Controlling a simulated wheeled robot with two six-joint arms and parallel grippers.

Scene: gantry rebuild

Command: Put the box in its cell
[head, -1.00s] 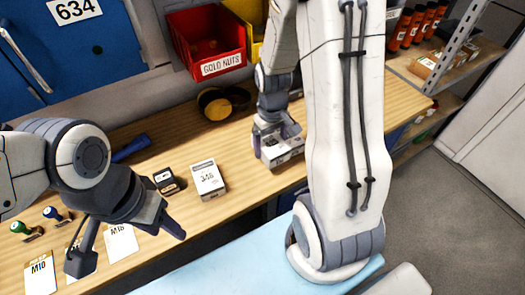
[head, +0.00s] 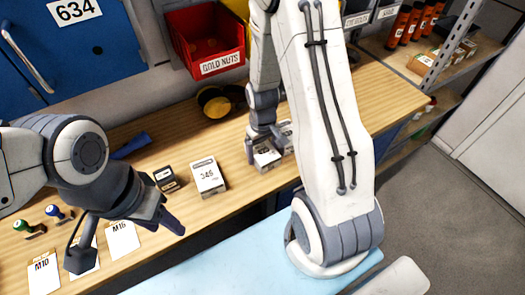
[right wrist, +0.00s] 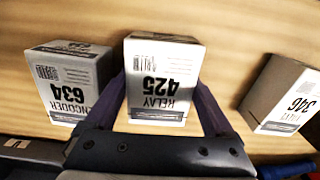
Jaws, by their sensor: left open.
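A white box marked RELAY 425 (right wrist: 163,85) stands on the wooden bench between the fingers of my right gripper (right wrist: 160,100). I cannot tell whether the fingers press on it. In the head view this box (head: 267,158) shows partly below my right gripper (head: 262,145). A box marked ENCODER 634 (right wrist: 66,85) stands to one side, and it shows partly behind the gripper in the head view (head: 287,130). A box marked 346 (right wrist: 284,95) stands on the other side, and in the head view (head: 208,178). My left gripper (head: 125,240) is open and empty over the bench's near left part.
A blue cabinet door with a 634 label (head: 75,12) stands at the back left. A red GOLD NUTS bin (head: 205,40) hangs behind the bench (head: 225,212). A small dark box (head: 167,179), stamps (head: 52,211) and cards (head: 123,240) lie on the left. Shelves (head: 440,70) stand at right.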

